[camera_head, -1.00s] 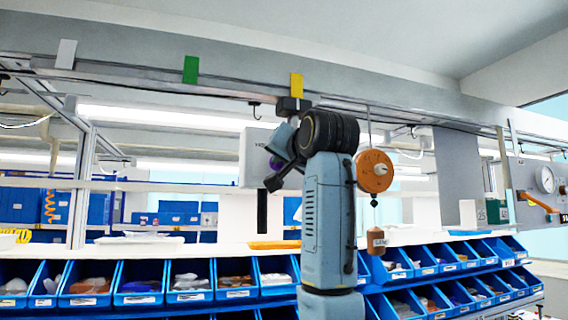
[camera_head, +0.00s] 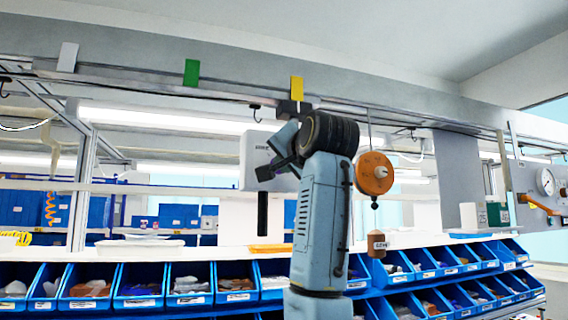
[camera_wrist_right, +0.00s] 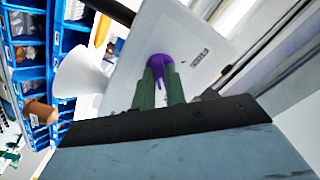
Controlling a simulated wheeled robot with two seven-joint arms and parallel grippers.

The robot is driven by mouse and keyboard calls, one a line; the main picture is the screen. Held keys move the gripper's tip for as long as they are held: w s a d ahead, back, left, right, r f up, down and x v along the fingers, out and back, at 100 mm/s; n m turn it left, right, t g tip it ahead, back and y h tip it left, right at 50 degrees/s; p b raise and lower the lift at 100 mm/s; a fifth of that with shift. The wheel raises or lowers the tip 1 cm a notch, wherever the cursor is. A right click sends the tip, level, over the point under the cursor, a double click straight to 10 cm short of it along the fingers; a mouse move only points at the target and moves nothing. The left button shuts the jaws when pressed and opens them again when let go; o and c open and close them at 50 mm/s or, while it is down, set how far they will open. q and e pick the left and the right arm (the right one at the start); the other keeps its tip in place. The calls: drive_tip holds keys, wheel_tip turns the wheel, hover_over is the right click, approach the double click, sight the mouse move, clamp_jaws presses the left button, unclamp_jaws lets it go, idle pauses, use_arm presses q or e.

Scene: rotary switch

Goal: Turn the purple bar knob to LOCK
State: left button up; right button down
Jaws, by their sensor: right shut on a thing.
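The purple bar knob (camera_wrist_right: 159,61) sits on a white plate (camera_wrist_right: 191,35) in the right wrist view. The green fingers of my right gripper (camera_wrist_right: 158,76) are on either side of its bar, shut on it. In the head view the white box (camera_head: 253,150) stands behind my right gripper (camera_head: 268,172), which hides the knob there. Where the knob points relative to LOCK cannot be told. My left gripper is not in view.
An orange round disc (camera_head: 374,173) hangs right of my right arm, with an orange-brown weight (camera_head: 377,245) below it. Blue bins (camera_head: 188,284) line the front below a white shelf. A gauge panel (camera_head: 540,190) is at far right.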

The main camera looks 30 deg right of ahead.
drive_tip(key=c, duration=1.4)
unclamp_jaws()
drive_tip(key=shift+c, duration=0.2)
drive_tip(key=b+v, duration=0.5)
drive_tip(key=v, duration=0.8)
drive_tip(key=shift+s, duration=0.25)
drive_tip(key=shift+d, duration=0.1)
